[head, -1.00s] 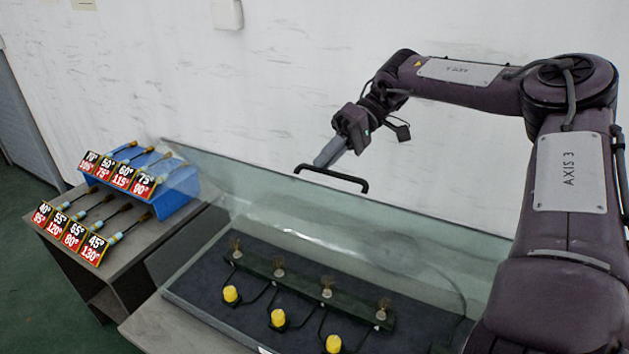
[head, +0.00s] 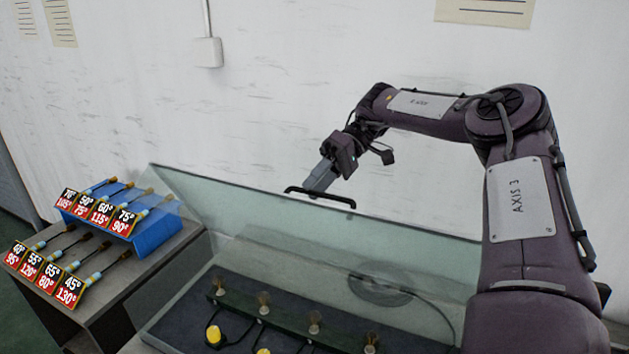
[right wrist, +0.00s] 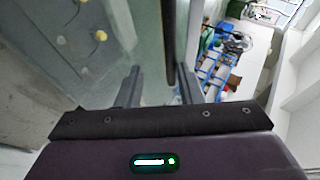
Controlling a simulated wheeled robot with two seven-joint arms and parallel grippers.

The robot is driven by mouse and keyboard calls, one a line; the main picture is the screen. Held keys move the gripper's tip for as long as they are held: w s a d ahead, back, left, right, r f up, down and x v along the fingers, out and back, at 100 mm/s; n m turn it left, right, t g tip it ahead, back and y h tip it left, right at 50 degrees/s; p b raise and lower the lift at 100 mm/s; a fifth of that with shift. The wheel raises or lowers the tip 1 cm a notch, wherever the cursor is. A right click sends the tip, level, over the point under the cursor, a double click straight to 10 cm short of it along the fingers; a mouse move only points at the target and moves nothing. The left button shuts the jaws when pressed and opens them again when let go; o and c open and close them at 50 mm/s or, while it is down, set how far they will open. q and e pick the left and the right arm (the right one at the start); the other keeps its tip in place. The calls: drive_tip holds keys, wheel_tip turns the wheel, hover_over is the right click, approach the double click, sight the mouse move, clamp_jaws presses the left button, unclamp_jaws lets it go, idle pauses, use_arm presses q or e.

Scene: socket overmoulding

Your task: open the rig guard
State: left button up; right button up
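The rig guard (head: 400,255) is a clear, greenish panel standing raised and tilted along the back of the rig. Its black bar handle (head: 335,201) is at the top edge; it also shows as a dark bar in the right wrist view (right wrist: 168,40). My right gripper (head: 318,183) is at the handle from the wall side. In the right wrist view its two fingers (right wrist: 158,88) are apart, with the bar seen between them, nearer the right finger. Whether a finger touches the bar is unclear. My left gripper is not in view.
The rig's dark bed (head: 200,318) holds a rail with several small lamps (head: 314,322) and yellow caps (head: 214,335). At left, a table carries a blue rack (head: 158,234) and several tools with number cards (head: 70,290). A white wall stands close behind.

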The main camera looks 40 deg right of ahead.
drive_tip(key=shift+o, duration=0.2)
drive_tip(key=shift+w+d+f, duration=0.1)
drive_tip(key=shift+d, duration=0.15)
drive_tip(key=shift+a, duration=0.1)
drive_tip(key=b+v, duration=0.2)
drive_tip(key=v, duration=0.6)
drive_tip(key=shift+a, duration=0.1)
